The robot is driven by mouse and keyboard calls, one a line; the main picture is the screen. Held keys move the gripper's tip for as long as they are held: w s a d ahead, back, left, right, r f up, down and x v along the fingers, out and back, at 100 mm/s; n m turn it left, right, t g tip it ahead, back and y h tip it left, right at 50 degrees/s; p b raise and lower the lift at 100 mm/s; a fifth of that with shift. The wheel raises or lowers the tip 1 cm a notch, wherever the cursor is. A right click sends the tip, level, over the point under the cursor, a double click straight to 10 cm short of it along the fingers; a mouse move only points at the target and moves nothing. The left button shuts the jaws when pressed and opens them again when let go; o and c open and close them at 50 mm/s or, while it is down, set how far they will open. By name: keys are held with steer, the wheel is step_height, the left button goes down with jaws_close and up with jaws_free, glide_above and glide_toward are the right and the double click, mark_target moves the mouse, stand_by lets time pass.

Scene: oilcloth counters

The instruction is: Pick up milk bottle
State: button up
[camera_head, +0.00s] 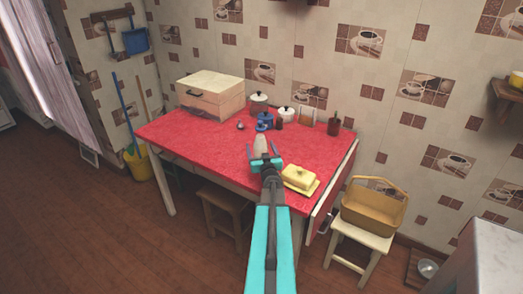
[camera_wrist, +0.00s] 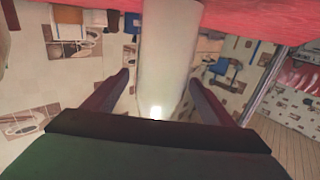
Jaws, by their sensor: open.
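The milk bottle (camera_head: 260,145) is a pale, narrow bottle standing upright on the red table (camera_head: 205,148). My gripper (camera_head: 263,153) is at the bottle, on its near side, low over the tabletop. In the wrist view, which is upside down, the bottle (camera_wrist: 168,50) fills the middle as a pale column. My open gripper (camera_wrist: 158,73) has one finger on each side of it, with gaps showing. The wrist view does not clearly show how deep the bottle sits between the fingers.
A yellow butter dish (camera_head: 299,178) is close to the right of my gripper. Behind the bottle stand a blue pot (camera_head: 265,121), white canisters (camera_head: 286,115) and a brown mill (camera_head: 334,124). A wooden bread box (camera_head: 211,97) is at the back left. The left tabletop is clear.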

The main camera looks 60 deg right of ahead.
mark_target(261, 131)
stand_by(0.4)
steer(key=shift+r, duration=0.1)
steer(key=c, duration=1.9)
steer(key=shift+r, duration=0.15)
steer(key=shift+r+p, duration=0.5)
steer(key=shift+r, duration=4.35)
